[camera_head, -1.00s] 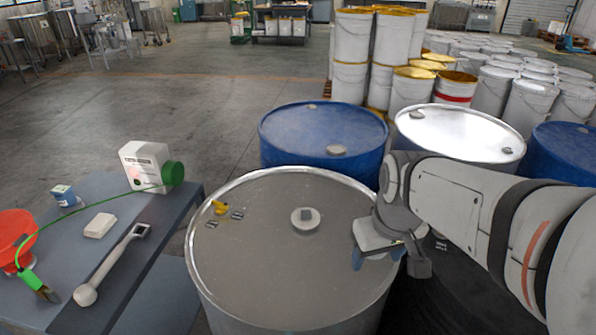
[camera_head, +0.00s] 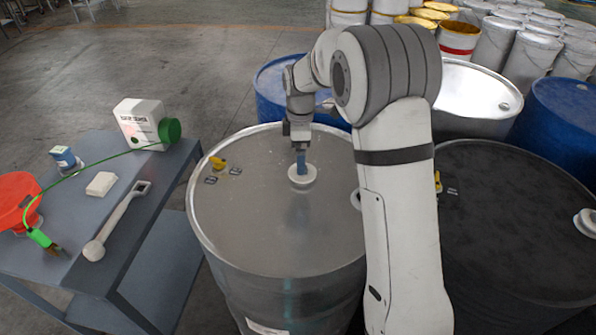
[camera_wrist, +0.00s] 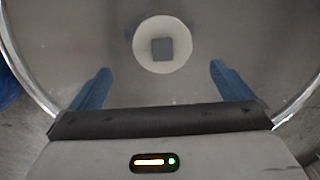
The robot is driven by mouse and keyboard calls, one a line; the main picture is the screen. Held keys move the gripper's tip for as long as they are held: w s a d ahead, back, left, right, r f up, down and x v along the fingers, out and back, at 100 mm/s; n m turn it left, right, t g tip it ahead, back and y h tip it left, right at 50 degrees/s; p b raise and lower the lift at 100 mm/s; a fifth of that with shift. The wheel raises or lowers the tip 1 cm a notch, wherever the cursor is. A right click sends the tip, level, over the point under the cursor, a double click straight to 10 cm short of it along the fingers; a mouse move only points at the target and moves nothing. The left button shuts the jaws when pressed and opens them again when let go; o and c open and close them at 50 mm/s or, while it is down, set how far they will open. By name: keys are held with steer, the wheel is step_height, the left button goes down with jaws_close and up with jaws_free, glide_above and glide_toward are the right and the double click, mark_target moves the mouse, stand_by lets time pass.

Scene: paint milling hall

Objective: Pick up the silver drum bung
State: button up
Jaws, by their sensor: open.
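The silver drum bung (camera_head: 304,180) is a pale round plug lying on the top of the grey steel drum (camera_head: 262,235). In the wrist view the bung (camera_wrist: 143,43) shows as a light disc with a darker square at its middle. My gripper (camera_head: 302,165) points down at the bung, with a blue finger showing over its far part. In the wrist view my gripper (camera_wrist: 160,70) is open and empty, its blue fingers wide apart. The bung appears ahead of the fingertips, roughly centred between them. I cannot tell the exact height of the fingertips above the lid.
A yellow fitting (camera_head: 217,163) sits at the drum's left rim. A dark drum (camera_head: 510,230) stands at right, blue drum (camera_head: 270,80) behind.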

steer(key=f, duration=0.4)
steer(key=f+p, duration=0.1)
steer(key=f, duration=0.1)
steer(key=shift+s+d+f, duration=0.1)
steer(key=shift+d+f, duration=0.2)
steer(key=shift+d, duration=0.05)
steer(key=c, duration=1.1)
